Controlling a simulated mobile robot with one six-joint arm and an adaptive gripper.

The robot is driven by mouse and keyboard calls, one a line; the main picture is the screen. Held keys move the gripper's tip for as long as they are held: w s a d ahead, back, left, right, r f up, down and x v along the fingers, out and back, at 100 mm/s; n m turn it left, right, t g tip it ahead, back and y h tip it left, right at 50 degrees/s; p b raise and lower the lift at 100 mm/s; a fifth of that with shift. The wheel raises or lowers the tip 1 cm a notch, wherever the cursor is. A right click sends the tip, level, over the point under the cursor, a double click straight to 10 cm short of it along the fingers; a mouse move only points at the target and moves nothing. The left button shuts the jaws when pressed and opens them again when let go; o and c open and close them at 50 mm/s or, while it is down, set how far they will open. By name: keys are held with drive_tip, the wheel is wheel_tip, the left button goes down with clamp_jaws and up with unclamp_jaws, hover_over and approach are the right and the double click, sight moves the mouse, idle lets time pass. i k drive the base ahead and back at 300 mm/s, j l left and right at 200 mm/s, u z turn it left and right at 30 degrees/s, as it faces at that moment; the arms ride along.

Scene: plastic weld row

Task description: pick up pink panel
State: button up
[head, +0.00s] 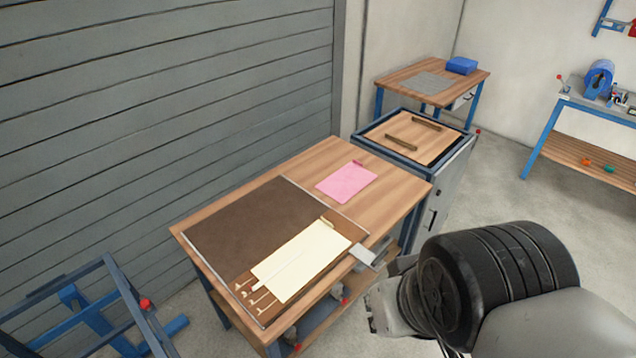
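The pink panel (346,182) lies flat on the wooden top of the near workbench (398,192), right of the dark brown mat. My gripper (376,308) is at the lower right, off the bench's front side and well apart from the pink panel. It is partly hidden behind my dark wrist, and its fingers do not show clearly. Nothing is seen touching the pink panel.
A cream panel (300,262) lies on the brown mat (250,222), beside several small pale pieces. A grey metal piece (366,254) sticks out at the bench's front edge. A blue-edged cabinet (385,132) with two brown bars stands behind. A blue frame (95,300) stands lower left.

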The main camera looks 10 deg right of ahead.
sight(341, 186)
drive_tip(key=i+l+u, duration=0.15)
drive_tip(key=u, duration=0.25)
drive_tip(key=i+l+u, duration=0.15)
drive_tip(key=l+u, duration=0.45)
drive_tip(key=u, duration=0.15)
drive_tip(key=i+l, duration=0.1)
drive_tip(key=l, duration=0.4)
drive_tip(key=i+l, duration=0.1)
drive_tip(key=l, duration=0.4)
drive_tip(key=i+l, duration=0.1)
drive_tip(key=l, duration=0.45)
drive_tip(key=i+l, duration=0.15)
drive_tip(key=l, duration=0.35)
drive_tip(key=i+l, duration=0.1)
drive_tip(key=l, duration=0.4)
drive_tip(key=i+l, duration=0.1)
drive_tip(key=l, duration=0.4)
drive_tip(key=i+l, duration=0.1)
drive_tip(key=l, duration=0.4)
